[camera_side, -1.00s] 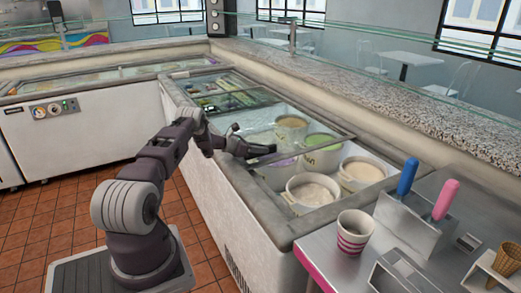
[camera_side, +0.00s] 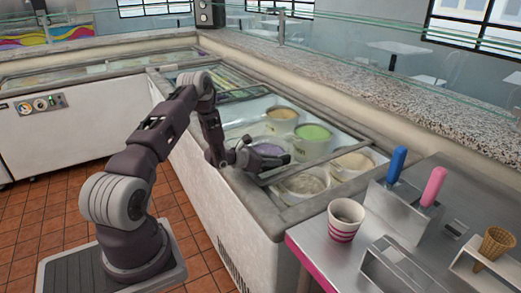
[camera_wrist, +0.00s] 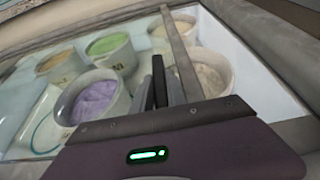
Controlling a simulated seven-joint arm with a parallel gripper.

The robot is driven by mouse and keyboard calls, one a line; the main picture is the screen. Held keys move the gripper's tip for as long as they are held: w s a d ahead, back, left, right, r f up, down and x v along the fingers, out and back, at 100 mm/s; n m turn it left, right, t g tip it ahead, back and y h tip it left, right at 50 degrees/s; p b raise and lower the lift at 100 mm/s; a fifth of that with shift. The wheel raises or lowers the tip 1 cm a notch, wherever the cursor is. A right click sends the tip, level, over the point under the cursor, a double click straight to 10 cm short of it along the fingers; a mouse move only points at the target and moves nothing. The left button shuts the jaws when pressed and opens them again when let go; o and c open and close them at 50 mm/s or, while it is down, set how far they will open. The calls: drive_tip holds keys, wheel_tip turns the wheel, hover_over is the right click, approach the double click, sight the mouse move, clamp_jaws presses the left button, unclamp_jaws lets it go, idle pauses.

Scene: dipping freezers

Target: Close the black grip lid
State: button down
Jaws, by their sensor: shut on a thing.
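The black grip lid (camera_side: 318,161) is a sliding glass pane with a dark frame bar across the chest freezer. Its front bar crosses between the purple tub (camera_side: 268,150) and the front tubs, leaving the near end of the freezer uncovered. My gripper (camera_side: 262,163) is at the left end of this bar, low over the freezer's near long side, shut on the lid's grip; the fingers hide the grip itself. In the wrist view the dark fingers (camera_wrist: 160,82) are close together beside the lid's bar (camera_wrist: 181,50).
A cream tub (camera_side: 301,183) and a beige tub (camera_side: 352,163) sit in the uncovered end. The freezer's rim (camera_side: 300,213) bounds it. A steel counter with a striped paper cup (camera_side: 345,220), blue and pink handles, and a cone stands at the right.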

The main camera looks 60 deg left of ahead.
drive_tip(key=d, duration=1.4)
drive_tip(key=c, duration=1.3)
unclamp_jaws()
drive_tip(key=shift+a, duration=0.1)
drive_tip(key=shift+s, duration=0.1)
